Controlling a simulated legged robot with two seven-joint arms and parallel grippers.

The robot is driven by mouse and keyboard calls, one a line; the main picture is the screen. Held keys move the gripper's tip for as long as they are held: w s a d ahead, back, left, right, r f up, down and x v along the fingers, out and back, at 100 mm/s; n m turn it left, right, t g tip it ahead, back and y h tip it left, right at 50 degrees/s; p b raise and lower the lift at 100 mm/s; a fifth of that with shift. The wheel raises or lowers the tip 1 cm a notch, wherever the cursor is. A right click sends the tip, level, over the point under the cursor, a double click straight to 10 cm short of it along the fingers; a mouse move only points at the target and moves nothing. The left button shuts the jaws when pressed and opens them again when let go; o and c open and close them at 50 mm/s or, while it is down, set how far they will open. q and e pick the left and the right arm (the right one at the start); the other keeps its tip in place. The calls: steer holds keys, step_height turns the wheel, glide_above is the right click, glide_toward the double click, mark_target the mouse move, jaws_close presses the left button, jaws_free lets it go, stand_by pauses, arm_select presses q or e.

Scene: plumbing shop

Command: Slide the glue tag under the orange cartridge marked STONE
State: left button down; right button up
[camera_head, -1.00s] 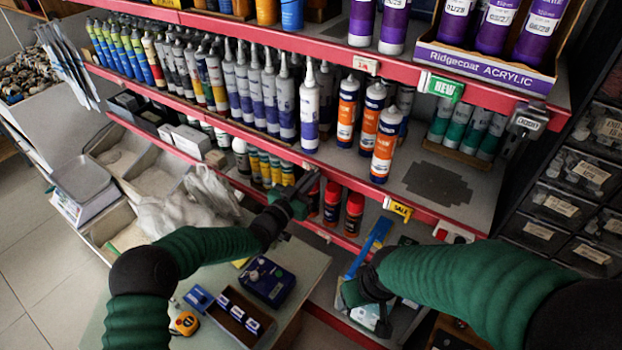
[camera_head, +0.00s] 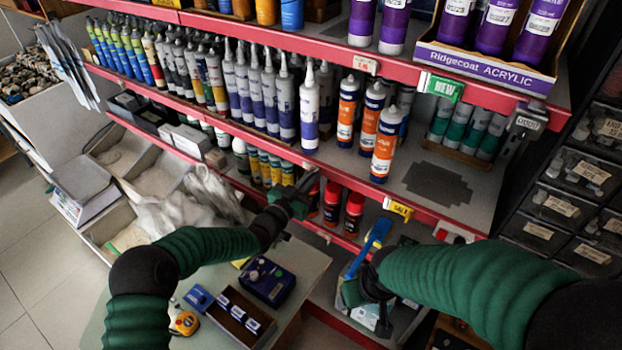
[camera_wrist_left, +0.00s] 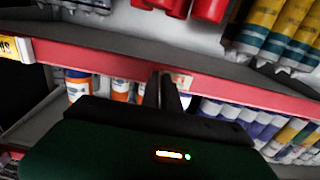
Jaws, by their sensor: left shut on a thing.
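Several orange-and-white cartridges (camera_head: 385,146) stand on the middle shelf right of the grey-and-purple tubes. Their lettering is too small for me to tell which is marked STONE. My left gripper (camera_head: 307,183) is at the red shelf rail, below and left of these cartridges, shut on a small pale tag (camera_head: 311,167). In the left wrist view the picture is turned over; the fingers (camera_wrist_left: 166,88) meet at the rail, with the pale tag (camera_wrist_left: 184,82) beside them. My right gripper (camera_head: 374,292) is low at the right by a blue strip; its fingers are not clear.
The red rail (camera_head: 345,190) also carries a yellow SALE tag (camera_head: 398,208) and a white tag (camera_head: 452,232). Red-capped bottles (camera_head: 353,213) stand just below, close to my left gripper. The shelf right of the cartridges has a bare dark patch (camera_head: 438,184).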

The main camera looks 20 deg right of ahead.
arm_select(q)
steer(key=s+d+b, duration=0.2)
steer(key=s+d, duration=0.3)
steer(key=s, duration=0.1)
steer(key=s+d+b, duration=0.2)
steer(key=s+d, duration=0.4)
steer(key=shift+s+d+f, duration=0.1)
steer(key=shift+s+d, duration=0.2)
steer(key=shift+s, duration=0.05)
steer(key=shift+s+d, duration=0.35)
steer(key=shift+s, duration=0.1)
steer(key=c, duration=1.6)
jaws_free()
steer(key=shift+s+d, duration=0.1)
